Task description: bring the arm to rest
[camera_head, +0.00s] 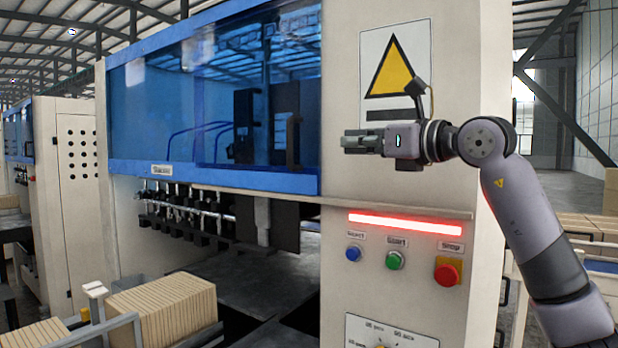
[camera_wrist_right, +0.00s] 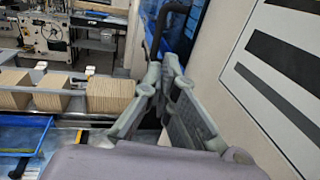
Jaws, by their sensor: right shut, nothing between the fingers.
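My right arm (camera_head: 535,230) rises from the lower right of the head view and bends left at its upper joint. My right gripper (camera_head: 358,142) points left, raised in front of the machine's beige panel, beside the yellow warning triangle sign (camera_head: 394,68). It is shut and empty. In the right wrist view its fingers (camera_wrist_right: 158,80) come together at the tips with nothing between them. My left gripper is in neither view.
The machine panel (camera_head: 400,290) carries a lit red bar (camera_head: 405,224), a blue button (camera_head: 353,254), a green button (camera_head: 395,260), a red stop button (camera_head: 447,270) and a dial. A blue window (camera_head: 220,90) is left. Stacked brown boards (camera_head: 160,308) sit below.

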